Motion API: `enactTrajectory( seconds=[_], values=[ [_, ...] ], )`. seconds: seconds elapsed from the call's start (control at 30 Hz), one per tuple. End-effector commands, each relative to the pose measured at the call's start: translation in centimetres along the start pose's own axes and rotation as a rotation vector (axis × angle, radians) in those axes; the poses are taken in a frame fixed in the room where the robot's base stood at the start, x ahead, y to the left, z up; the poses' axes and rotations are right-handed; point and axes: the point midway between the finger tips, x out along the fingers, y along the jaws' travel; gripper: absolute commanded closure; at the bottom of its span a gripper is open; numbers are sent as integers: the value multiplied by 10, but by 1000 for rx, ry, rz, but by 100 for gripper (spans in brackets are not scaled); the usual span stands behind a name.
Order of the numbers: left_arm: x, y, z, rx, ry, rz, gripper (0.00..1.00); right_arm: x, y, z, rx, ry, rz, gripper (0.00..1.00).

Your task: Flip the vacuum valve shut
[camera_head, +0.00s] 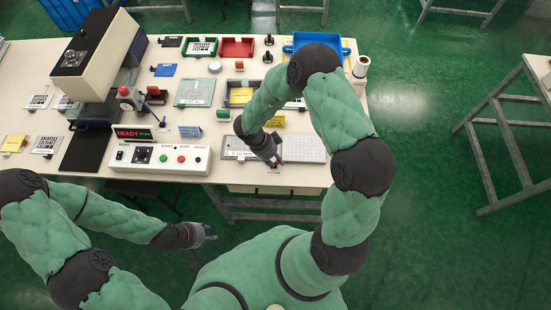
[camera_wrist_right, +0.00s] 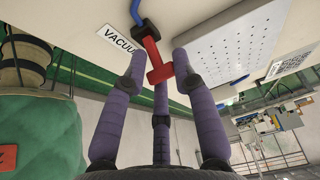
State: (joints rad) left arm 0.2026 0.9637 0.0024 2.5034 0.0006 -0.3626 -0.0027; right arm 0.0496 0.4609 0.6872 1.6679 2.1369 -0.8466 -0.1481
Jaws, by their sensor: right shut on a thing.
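The vacuum valve shows in the right wrist view as a red lever (camera_wrist_right: 154,62) on a dark body (camera_wrist_right: 146,28), with a blue hose above. A label (camera_wrist_right: 113,38) reading VACUU, cut off by a finger, is beside it. My right gripper (camera_wrist_right: 157,70) has its purple fingers closed around the lever's end. In the head view my right gripper (camera_head: 276,160) is at the table's front edge, hiding most of the valve. My left gripper (camera_head: 207,247) is empty in front of the table, its fingers spread apart.
A white perforated plate (camera_head: 304,149) is just right of the valve. A control box (camera_head: 160,159) with a READY display stands to the left, with a press-like machine (camera_head: 92,50) behind it. Trays and small parts cover the table's back.

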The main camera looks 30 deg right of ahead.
Motion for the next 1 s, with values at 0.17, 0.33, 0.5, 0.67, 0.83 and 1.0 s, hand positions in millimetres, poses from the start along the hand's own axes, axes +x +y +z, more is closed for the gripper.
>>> enactTrajectory(
  seconds=[0.17, 0.33, 0.5, 0.67, 0.83, 1.0],
  values=[
    [-7, 3, 0, 0, 0, 0, 60, -1, 0, -2, 1, -16, 2, 100],
    [-27, 10, 1, 0, 0, 0, 60, -1, 1, -7, 2, -74, 3, 100],
    [-41, 15, 2, 0, 0, 0, 60, 1, 0, -9, 2, -139, 2, 100],
    [-47, 17, 2, 0, 0, 0, 60, 4, 0, -9, 2, -173, 1, 100],
    [-46, 16, 2, 0, 0, 0, 60, 5, 0, -8, 2, -180, 0, 100],
    [-46, 16, 2, 0, 0, 0, 60, 5, 0, -8, 2, -180, 0, 100]
  ],
)
